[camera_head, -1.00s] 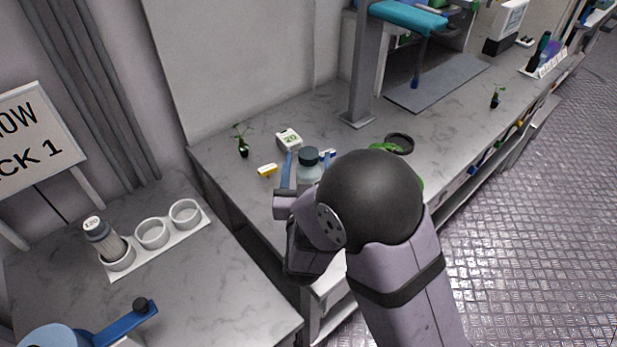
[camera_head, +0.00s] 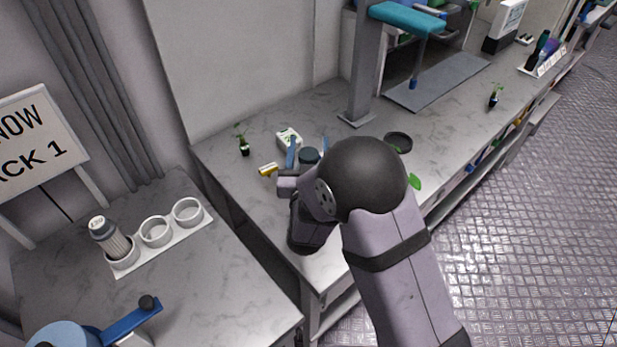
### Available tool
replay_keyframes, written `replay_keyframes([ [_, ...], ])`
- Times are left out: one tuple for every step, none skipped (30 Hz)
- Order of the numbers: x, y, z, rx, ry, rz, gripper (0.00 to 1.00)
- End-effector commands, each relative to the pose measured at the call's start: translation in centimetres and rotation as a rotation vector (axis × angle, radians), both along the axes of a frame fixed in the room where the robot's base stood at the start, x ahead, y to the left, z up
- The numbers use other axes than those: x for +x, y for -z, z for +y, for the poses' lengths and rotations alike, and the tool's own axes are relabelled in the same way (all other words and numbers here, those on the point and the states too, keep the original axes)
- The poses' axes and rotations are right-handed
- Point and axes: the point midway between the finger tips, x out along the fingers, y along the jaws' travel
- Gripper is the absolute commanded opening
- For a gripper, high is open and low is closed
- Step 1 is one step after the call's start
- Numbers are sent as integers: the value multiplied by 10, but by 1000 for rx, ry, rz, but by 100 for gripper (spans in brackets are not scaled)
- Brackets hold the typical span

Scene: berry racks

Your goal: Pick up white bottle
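A bottle with a dark teal cap (camera_head: 308,155) stands on the marbled bench. Its cap shows between the two blue fingers of my gripper (camera_head: 307,148). The bottle's body is hidden behind my wrist, so its white colour does not show now. The fingers stand apart, one on each side of the cap, and look open; contact with the body cannot be seen.
A black dish (camera_head: 399,141) and a green leaf (camera_head: 414,181) are to the right.

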Motion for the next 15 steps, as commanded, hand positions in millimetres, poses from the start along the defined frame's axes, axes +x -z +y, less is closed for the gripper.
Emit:
replay_keyframes([
  [0,0,0,0,0,0,39],
  [0,0,0,0,0,0,32],
  [0,0,0,0,0,0,23],
  [0,0,0,0,0,0,16],
  [0,0,0,0,0,0,8],
  [0,0,0,0,0,0,0],
  [0,0,0,0,0,0,0],
  [0,0,0,0,0,0,0],
  [0,0,0,0,0,0,0],
  [0,0,0,0,0,0,0],
  [0,0,0,0,0,0,0],
  [0,0,0,0,0,0,0],
  [0,-1,0,1,0,-3,0],
  [0,-1,0,1,0,-3,0],
  [0,-1,0,1,0,-3,0],
])
